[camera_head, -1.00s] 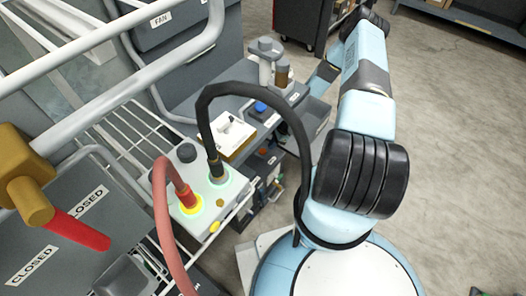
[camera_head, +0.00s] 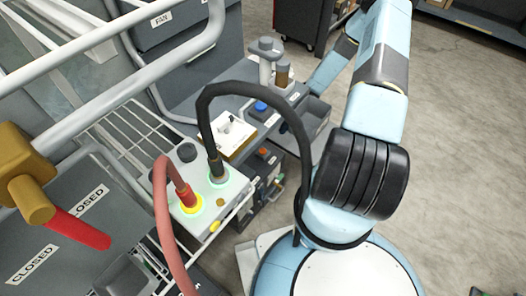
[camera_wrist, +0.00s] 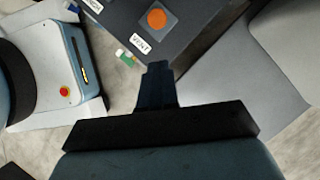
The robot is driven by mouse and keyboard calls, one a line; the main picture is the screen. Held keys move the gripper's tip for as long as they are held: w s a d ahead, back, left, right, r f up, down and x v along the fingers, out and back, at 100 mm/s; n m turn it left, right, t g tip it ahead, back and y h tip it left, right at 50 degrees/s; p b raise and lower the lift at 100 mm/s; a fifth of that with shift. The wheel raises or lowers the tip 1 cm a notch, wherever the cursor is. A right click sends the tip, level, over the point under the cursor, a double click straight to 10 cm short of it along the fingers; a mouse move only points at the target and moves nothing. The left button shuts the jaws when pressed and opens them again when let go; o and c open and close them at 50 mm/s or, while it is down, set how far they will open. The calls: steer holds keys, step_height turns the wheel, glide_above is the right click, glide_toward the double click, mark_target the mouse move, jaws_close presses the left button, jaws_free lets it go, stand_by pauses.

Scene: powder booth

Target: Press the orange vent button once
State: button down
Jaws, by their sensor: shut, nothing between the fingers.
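The orange vent button (camera_wrist: 157,18) is a round disc on a grey square plate at the top of the wrist view. A white VENT label (camera_wrist: 141,44) sits on the dark box beside it. My gripper (camera_wrist: 157,66) is shut and empty, its fingertips just below the label and button in the picture. I cannot tell the exact gap to the box. In the head view a small orange spot (camera_head: 263,152) on the bench front may be this button. My gripper does not show in the head view.
A grey box with red and black cable plugs (camera_head: 220,200) stands on a wire rack at the left. A blue button (camera_head: 262,107) and a white-topped tray (camera_head: 228,138) are on the bench. Concrete floor (camera_head: 460,130) is open at the right.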

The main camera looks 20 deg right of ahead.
steer(key=shift+v, duration=1.1)
steer(key=w+d+r+n+t+h, duration=0.15)
steer(key=w+r, duration=0.35)
steer(key=r, duration=0.8)
steer(key=w+d+r+n+h, duration=0.15)
steer(key=w+r, duration=0.35)
steer(key=r, duration=0.8)
steer(key=s+a+r+n+h, duration=0.1)
steer(key=s+a+r+n, duration=0.15)
steer(key=r, duration=0.45)
steer(key=s+a+r+n+t, duration=0.1)
steer(key=s+r+n, duration=0.15)
steer(key=r, duration=0.45)
steer(key=s+a+r+n+h, duration=0.1)
steer(key=s+a+r, duration=0.15)
steer(key=r, duration=0.45)
steer(key=s+a+r+n+t, duration=0.1)
steer(key=s+a+r+n, duration=0.15)
steer(key=s+r, duration=0.6)
steer(key=s+a+r+n+t, duration=0.15)
steer(key=s+r+n, duration=0.25)
steer(key=s+r, duration=0.45)
steer(key=s+a+n, duration=0.2)
steer(key=s+n, duration=0.1)
steer(key=s, duration=1)
steer(key=shift+s, duration=0.25)
